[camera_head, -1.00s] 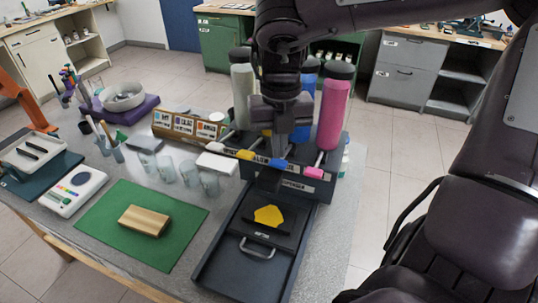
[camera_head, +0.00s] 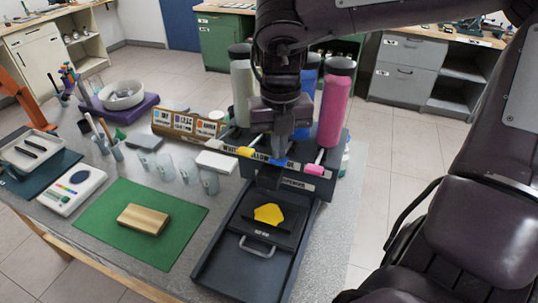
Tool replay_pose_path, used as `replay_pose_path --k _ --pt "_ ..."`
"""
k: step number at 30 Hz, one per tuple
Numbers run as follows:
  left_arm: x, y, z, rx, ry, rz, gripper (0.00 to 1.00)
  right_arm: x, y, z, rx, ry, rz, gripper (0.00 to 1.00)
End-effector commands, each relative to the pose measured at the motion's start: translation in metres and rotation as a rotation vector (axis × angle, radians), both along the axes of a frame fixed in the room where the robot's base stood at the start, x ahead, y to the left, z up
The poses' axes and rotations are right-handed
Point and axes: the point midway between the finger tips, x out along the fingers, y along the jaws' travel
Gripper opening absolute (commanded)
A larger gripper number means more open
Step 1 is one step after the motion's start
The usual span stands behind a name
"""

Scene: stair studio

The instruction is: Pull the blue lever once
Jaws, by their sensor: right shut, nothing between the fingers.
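The blue lever (camera_head: 281,162) is on the front of the dark dispenser (camera_head: 317,183), between a yellow lever (camera_head: 246,152) and a pink lever (camera_head: 314,169). My right gripper (camera_head: 270,178) points down over the dispenser front and is shut. Its fingers are right at the blue lever and hide part of it; whether they touch it I cannot tell. Below, a yellow patch (camera_head: 268,214) lies on the dark tray (camera_head: 230,255) at the dispenser's foot. My left gripper is not in view.
Tall bottles, one pink (camera_head: 334,108), stand on the dispenser close behind my gripper. Clear cups (camera_head: 188,171) and a white block (camera_head: 216,162) stand to the left. A green mat (camera_head: 100,225) holds a wooden block (camera_head: 144,219). The table's right edge is near the tray.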

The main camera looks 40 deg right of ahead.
Motion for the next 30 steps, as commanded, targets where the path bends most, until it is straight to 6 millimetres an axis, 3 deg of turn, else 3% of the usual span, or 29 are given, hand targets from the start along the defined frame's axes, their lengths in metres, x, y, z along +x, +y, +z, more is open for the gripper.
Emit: replay_pose_path --k 30 --pt "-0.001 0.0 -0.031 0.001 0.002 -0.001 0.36 -0.001 0.0 -0.043 0.0 0.002 0.0 0.0"
